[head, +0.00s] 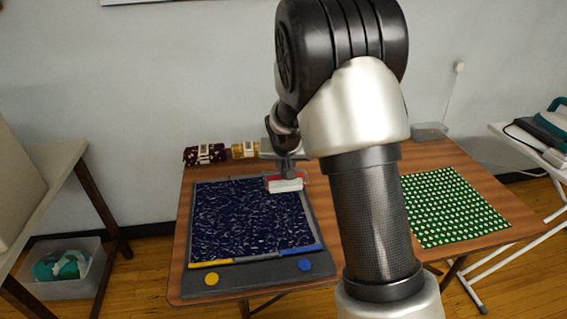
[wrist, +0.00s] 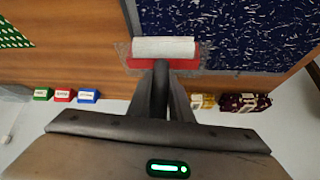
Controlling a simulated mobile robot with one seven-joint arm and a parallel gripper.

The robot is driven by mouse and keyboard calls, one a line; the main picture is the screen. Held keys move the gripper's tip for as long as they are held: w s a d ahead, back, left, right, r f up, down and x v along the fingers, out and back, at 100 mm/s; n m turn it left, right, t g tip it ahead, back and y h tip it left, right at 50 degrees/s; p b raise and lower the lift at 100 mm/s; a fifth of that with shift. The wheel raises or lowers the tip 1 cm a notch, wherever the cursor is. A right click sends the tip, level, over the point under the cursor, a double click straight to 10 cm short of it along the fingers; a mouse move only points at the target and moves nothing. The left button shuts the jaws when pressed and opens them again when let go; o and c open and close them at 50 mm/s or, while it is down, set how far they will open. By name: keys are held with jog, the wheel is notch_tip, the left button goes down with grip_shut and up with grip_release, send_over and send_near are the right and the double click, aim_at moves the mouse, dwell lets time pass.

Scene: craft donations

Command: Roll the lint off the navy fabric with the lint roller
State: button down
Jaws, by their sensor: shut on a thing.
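The navy fabric (head: 250,220) lies flat on a dark grey board (head: 250,272) on the wooden table, with pale lint flecks scattered across it. It also shows at upper right in the wrist view (wrist: 235,30). My gripper (head: 288,170) is shut on the lint roller (head: 285,185), which has a white roll and a red part. The roller is at the fabric's far right corner in the head view.
A green dotted fabric (head: 450,205) lies on the right of the table. Maroon (head: 204,153) and mustard (head: 245,149) folded bundles are along the back edge. Small green, red and blue blocks (wrist: 64,95) show in the wrist view. An ironing board (head: 535,148) stands at right.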

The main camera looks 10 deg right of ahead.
jog(key=s+b, duration=0.6)
jog(key=s, duration=1.5)
jog(key=shift+s, duration=0.25)
jog(key=shift+r, duration=0.1)
notch_tip(320, 180, up, 5)
jog(key=p, duration=0.3)
jog(key=shift+p, duration=0.3)
jog(key=shift+w, duration=0.1)
